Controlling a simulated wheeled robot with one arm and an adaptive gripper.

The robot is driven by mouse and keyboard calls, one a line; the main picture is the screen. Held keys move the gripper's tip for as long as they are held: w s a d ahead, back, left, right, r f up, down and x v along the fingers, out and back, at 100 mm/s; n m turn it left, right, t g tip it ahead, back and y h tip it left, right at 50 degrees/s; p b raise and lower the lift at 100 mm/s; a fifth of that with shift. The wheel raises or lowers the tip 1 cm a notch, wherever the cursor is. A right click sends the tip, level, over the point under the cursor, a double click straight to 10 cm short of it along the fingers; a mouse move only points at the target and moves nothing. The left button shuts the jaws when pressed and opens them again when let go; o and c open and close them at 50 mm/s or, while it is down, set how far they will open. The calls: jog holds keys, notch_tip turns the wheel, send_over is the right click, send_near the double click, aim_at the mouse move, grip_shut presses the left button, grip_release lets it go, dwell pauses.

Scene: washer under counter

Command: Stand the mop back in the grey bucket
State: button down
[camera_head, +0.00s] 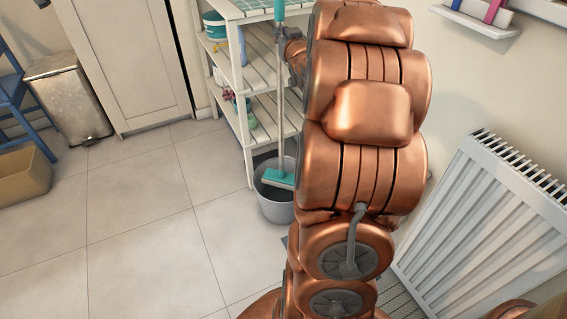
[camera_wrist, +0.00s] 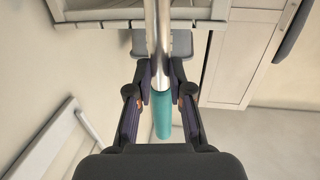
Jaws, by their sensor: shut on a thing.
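The mop (camera_head: 280,179) hangs upright, its teal head at the lower end of a thin pale handle. The grey bucket (camera_head: 276,212) stands on the floor beside the white shelf. In the head view the mop head overlaps the bucket's open mouth; I cannot tell whether it is inside or just above the rim. My gripper (camera_head: 281,42) is shut on the upper handle, partly hidden by my copper arm. In the wrist view my gripper (camera_wrist: 160,88) closes around the silver handle (camera_wrist: 160,35), near a teal grip.
A white slatted shelf (camera_head: 263,105) with tubs and bottles stands close behind the mop. A white radiator (camera_head: 485,215) is at the right. A metal bin (camera_head: 68,98), a cardboard box (camera_head: 22,176) and a blue chair are at the left. The tiled floor in the middle is clear.

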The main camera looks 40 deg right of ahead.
aim_at(282, 68)
notch_tip(282, 68, down, 12)
jog(key=b, duration=0.2)
jog(key=shift+s+d+r+b, duration=0.15)
jog(key=shift+d+r+b, duration=0.05)
jog(key=shift+b, duration=0.15)
dwell(0.3)
jog(key=c, duration=1.5)
grip_release()
jog(key=shift+f, duration=0.15)
jog(key=shift+c, duration=0.2)
jog(key=o, duration=0.5)
jog(key=shift+s+a, duration=0.1)
jog(key=shift+a, duration=0.05)
jog(key=shift+r, duration=0.25)
jog(key=shift+s, duration=0.15)
